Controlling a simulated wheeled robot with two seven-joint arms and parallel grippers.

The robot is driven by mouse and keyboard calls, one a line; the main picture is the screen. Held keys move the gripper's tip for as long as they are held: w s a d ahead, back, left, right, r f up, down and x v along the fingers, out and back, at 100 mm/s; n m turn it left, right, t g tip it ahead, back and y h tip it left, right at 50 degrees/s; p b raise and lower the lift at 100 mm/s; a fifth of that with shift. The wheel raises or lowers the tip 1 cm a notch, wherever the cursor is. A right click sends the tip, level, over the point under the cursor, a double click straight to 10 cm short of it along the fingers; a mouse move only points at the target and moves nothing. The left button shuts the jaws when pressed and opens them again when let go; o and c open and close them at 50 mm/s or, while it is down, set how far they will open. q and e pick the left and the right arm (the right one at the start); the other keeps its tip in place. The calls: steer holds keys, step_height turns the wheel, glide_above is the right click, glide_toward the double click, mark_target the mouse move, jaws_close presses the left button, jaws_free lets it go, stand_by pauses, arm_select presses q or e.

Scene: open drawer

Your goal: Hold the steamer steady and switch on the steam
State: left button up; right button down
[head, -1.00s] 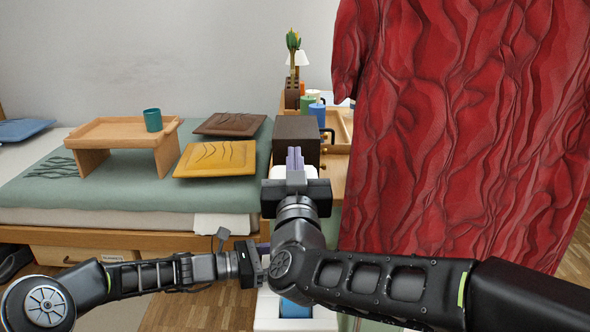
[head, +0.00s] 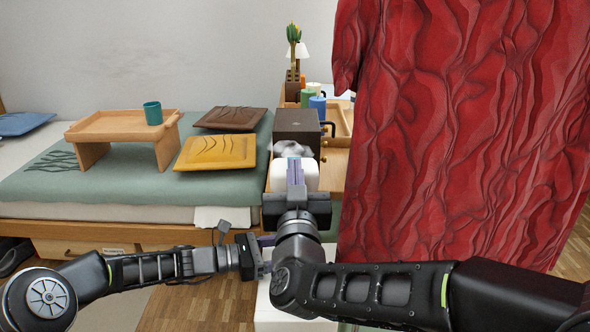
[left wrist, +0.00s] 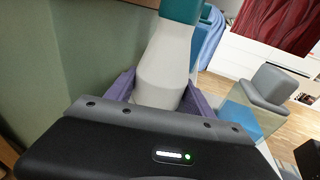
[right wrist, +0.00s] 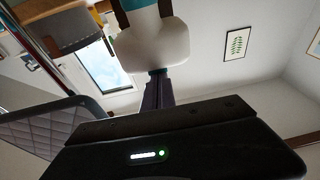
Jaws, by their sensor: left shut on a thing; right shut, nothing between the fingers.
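The steamer has a white rounded head (head: 310,175), mostly hidden behind my right gripper (head: 294,165) in the head view. My right gripper is shut and empty, its purple fingertips together at the head; in the right wrist view they meet the underside of the white head (right wrist: 155,48) in the picture, though contact is hard to judge. My left gripper (head: 264,243) is shut on the steamer's pale handle (left wrist: 165,60), which shows between its purple fingers in the left wrist view. A small grey-white puff (head: 290,149) shows just above the head.
A wrinkled red garment (head: 450,140) hangs close on the right. A dark brown box (head: 298,124) and mugs (head: 317,103) stand on the wooden furniture behind. A bed with a wooden tray table (head: 122,124) and cushions (head: 215,152) is at the left.

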step_height(320, 180, up, 4)
steer(key=f+v, duration=0.2)
steer(key=v, duration=0.8)
steer(key=shift+f, duration=0.2)
steer(key=shift+w, duration=0.15)
arm_select(q)
steer(key=o, duration=1.1)
steer(key=shift+c, duration=0.2)
steer(key=v, duration=1.2)
